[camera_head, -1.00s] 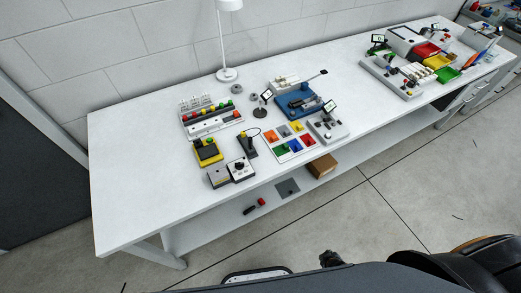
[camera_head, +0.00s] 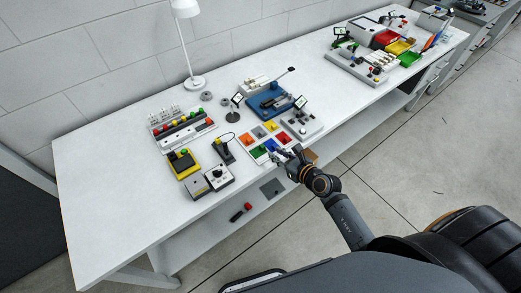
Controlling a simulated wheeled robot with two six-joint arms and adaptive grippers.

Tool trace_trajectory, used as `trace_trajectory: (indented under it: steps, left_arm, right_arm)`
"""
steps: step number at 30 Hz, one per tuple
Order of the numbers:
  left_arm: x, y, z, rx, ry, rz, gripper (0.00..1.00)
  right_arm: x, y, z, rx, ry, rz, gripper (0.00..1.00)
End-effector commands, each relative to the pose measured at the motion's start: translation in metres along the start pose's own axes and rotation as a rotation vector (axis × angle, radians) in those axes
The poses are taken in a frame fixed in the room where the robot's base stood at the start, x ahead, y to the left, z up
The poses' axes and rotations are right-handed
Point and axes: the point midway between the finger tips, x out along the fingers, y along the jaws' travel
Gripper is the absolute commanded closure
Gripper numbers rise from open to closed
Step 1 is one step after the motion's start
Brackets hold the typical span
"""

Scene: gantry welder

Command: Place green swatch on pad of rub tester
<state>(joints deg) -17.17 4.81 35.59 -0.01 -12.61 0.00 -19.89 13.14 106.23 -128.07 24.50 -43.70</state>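A green swatch (camera_head: 258,152) lies in the front left compartment of a white tray (camera_head: 246,141) of coloured swatches. Just behind the tray stands a blue machine (camera_head: 268,102) with a dark part on top, which looks like the rub tester; its pad is too small to make out. My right gripper (camera_head: 287,157) is at the tray's front edge, right of the green swatch and near the blue swatch (camera_head: 270,145). Its fingers are too small and blurred to show whether they are open or hold anything. My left gripper is not in view.
A grey device (camera_head: 300,123) with a small screen stands right of the tray. A black handheld tool (camera_head: 225,151), a yellow box (camera_head: 183,163) and grey boxes (camera_head: 207,180) stand to the left. A lamp (camera_head: 194,82) stands behind. The table's left end is bare.

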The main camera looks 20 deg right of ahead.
Motion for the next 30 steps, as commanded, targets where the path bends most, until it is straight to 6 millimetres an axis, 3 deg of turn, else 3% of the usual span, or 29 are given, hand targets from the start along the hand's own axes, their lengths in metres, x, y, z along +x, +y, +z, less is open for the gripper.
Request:
trace_trajectory:
  steps: [4,11,19,27,30]
  left_arm:
    - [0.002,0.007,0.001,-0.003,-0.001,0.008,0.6]
    - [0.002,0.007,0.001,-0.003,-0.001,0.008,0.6]
    - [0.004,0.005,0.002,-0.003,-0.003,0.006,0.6]
    - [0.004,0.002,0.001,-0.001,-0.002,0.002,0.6]
    - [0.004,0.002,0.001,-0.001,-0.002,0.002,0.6]
  right_arm:
    - [0.024,0.0,0.0,0.004,-0.002,-0.001,0.77]
    - [0.034,0.0,-0.001,0.004,-0.001,0.0,0.77]
    - [0.076,0.002,-0.005,0.006,-0.002,-0.001,0.77]
    - [0.081,0.002,-0.005,0.004,0.0,-0.001,0.77]
    - [0.081,0.002,-0.005,0.004,0.0,-0.001,0.88]
